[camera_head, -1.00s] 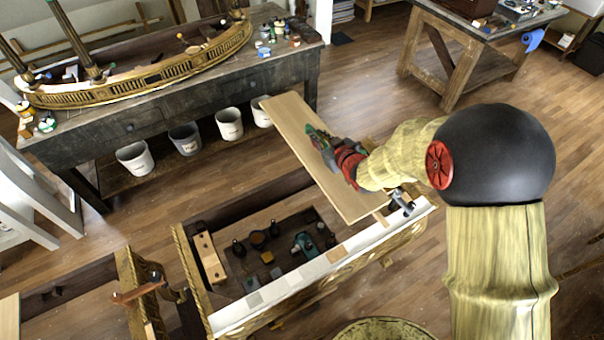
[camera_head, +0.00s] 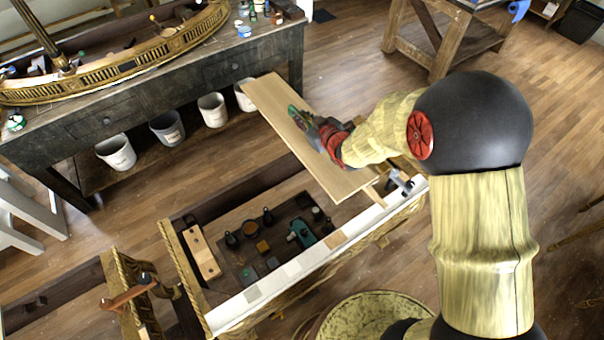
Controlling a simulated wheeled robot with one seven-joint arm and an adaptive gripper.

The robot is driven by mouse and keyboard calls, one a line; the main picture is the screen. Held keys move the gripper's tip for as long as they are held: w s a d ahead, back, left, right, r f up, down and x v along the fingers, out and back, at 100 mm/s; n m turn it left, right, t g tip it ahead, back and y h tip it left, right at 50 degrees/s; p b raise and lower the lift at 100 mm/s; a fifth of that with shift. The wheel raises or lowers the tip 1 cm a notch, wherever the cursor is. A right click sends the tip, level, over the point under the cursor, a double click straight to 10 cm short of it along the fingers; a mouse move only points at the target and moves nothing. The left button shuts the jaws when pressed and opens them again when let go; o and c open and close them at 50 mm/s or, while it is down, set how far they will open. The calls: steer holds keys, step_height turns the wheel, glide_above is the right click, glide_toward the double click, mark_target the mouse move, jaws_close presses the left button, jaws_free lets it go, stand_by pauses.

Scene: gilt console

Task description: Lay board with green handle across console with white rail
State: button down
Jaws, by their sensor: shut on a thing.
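My gripper (camera_head: 322,137) is shut on the green handle (camera_head: 299,116) of a long pale wooden board (camera_head: 285,125). The board slants from upper left to lower right, above the right part of the gilt console. The console with the white rail (camera_head: 262,284) stands at lower middle, its open inside showing small tools and bottles. The near end of the board lies close to the rail's right part; I cannot tell whether it touches. The far end reaches out over the floor beyond the console. My fingers hide part of the handle.
A dark workbench (camera_head: 125,107) with a gilt ship-like piece stands behind, several white and grey buckets (camera_head: 212,110) below it. A clamp (camera_head: 399,182) sits at the rail's right end. A round yellowish tub (camera_head: 370,315) stands in front. A wooden table (camera_head: 440,40) is at upper right.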

step_height(320, 180, down, 40)
steer(key=b, duration=3.5)
steer(key=shift+f+b, duration=0.2)
steer(key=shift+b, duration=0.1)
steer(key=c, duration=1.9)
jaws_free()
steer(key=shift+o, duration=0.7)
steer(key=shift+o, duration=0.5)
steer(key=shift+s+f, duration=0.1)
steer(key=shift+f, duration=0.05)
steer(key=o, duration=0.6)
steer(key=shift+o, duration=0.4)
steer(key=shift+r, duration=0.2)
